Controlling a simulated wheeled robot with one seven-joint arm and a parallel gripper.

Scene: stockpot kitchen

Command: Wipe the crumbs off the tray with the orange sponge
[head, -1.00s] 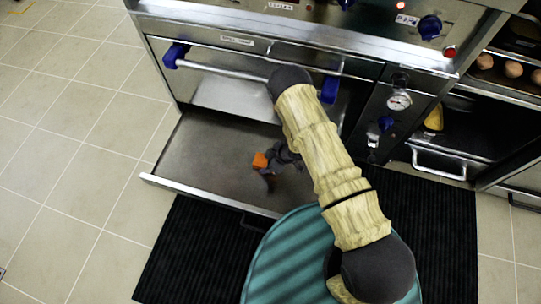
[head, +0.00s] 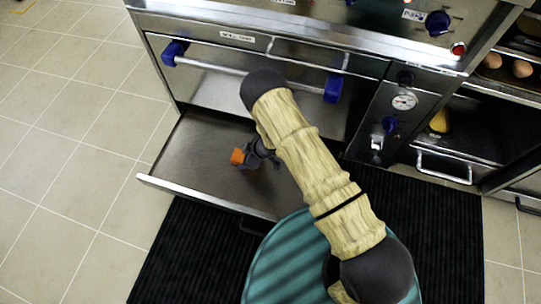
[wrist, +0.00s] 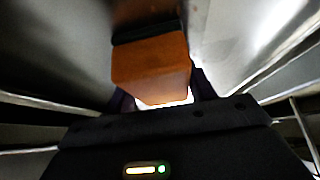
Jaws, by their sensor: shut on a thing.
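The orange sponge (head: 237,157) shows as a small block over the pulled-out metal tray (head: 205,185) in the head view. It fills the upper middle of the wrist view (wrist: 150,68), with a dark band along its top edge. My gripper (head: 249,158) is shut on the sponge and holds it low over the tray's middle. I cannot tell whether the sponge touches the tray surface. No crumbs can be made out on the bare parts of the tray. My arm hides the tray's right part.
The oven front with a blue-ended handle (head: 240,70) stands right behind the tray. A black ribbed mat (head: 175,255) lies on the floor in front. To the right is an open shelf with eggs (head: 522,68). Tiled floor on the left is clear.

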